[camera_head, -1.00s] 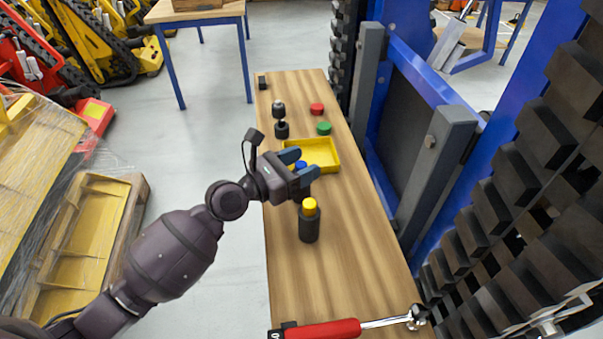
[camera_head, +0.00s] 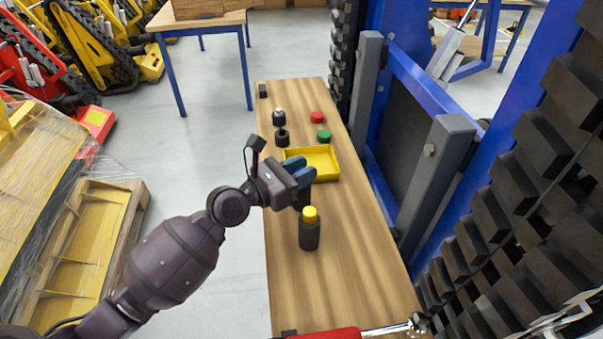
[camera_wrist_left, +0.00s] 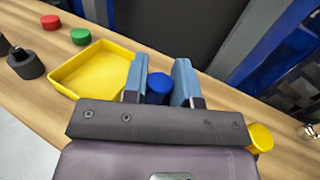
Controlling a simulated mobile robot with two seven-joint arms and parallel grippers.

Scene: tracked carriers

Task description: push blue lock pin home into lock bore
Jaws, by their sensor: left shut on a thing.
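My left gripper (camera_head: 299,170) is over the table beside the near edge of the yellow tray. Its blue-grey fingers are shut on the blue lock pin (camera_wrist_left: 159,88), whose blue top shows between them in the left wrist view. In the head view the fingers hide the pin. A dark patch (camera_head: 303,198) shows just below the fingers; I cannot tell whether it is a part or a shadow. The lock bore cannot be made out, and the pin's lower end is hidden. My right gripper is not in view.
A black cylinder with a yellow top (camera_head: 309,232) stands close in front of the gripper. A red-handled tool (camera_head: 335,334) lies at the near end.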

